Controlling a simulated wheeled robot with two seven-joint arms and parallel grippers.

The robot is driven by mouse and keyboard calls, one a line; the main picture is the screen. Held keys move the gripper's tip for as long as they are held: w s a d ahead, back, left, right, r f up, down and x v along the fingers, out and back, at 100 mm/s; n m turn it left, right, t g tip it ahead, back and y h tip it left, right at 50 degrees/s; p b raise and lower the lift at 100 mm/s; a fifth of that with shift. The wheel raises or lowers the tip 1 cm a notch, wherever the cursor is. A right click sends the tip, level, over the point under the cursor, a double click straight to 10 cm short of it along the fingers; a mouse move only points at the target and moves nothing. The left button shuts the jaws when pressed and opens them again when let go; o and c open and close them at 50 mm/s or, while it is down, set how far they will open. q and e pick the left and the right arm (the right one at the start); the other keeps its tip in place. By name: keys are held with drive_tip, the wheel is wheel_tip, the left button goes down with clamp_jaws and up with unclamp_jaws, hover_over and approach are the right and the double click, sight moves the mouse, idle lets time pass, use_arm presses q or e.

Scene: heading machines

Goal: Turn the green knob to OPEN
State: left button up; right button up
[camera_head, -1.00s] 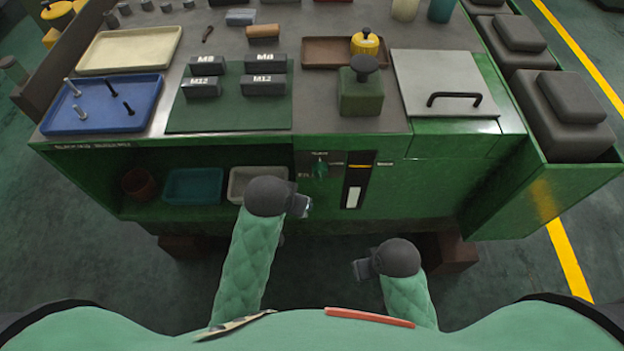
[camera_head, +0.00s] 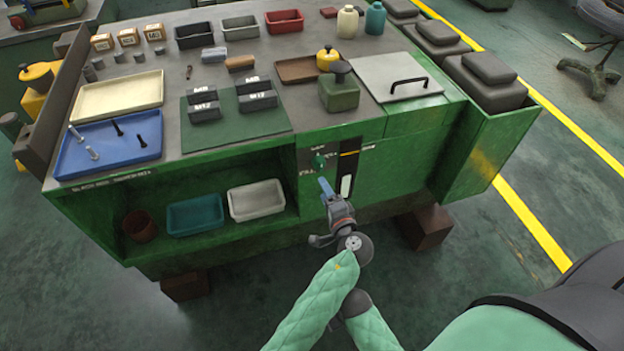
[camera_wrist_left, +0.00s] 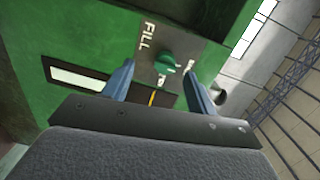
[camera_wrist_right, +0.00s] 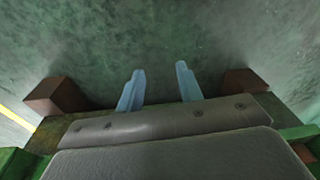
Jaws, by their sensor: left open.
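The green knob (camera_head: 319,160) sits on a dark panel (camera_head: 307,170) on the bench's front. In the left wrist view the knob (camera_wrist_left: 167,64) has FILL lettered to its left; the other labels are too small to read surely. My left gripper (camera_head: 324,186) is just below and in front of the knob. In its wrist view the open fingers (camera_wrist_left: 158,68) stand either side of the knob, with no clear contact. My right gripper (camera_wrist_right: 160,68) is open and empty, facing the floor; its fingers are hidden in the head view.
A slot with a white label (camera_head: 346,185) is right of the knob. A white bin (camera_head: 256,200) and teal bin (camera_head: 195,214) stand on the shelf to the left.

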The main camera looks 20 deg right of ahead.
sight(321, 169)
use_arm(q)
drive_tip(key=shift+m+t+h, duration=0.3)
drive_tip(key=shift+m+h, duration=0.3)
drive_tip(key=shift+m, duration=0.2)
drive_tip(key=w+p, duration=0.1)
drive_tip(key=w, duration=0.1)
drive_tip(key=w+d+p, duration=0.1)
drive_tip(key=w, duration=0.2)
drive_tip(key=w+r, duration=0.1)
drive_tip(key=w, duration=0.2)
drive_tip(key=shift+w+d+p, duration=0.15)
drive_tip(key=shift+p, duration=0.25)
use_arm(e)
wheel_tip(321, 169, down, 11)
drive_tip(key=s+d, duration=0.1)
drive_tip(key=shift+s+d+f, duration=0.15)
drive_tip(key=shift+s+d, duration=0.2)
use_arm(q)
drive_tip(key=c, duration=1)
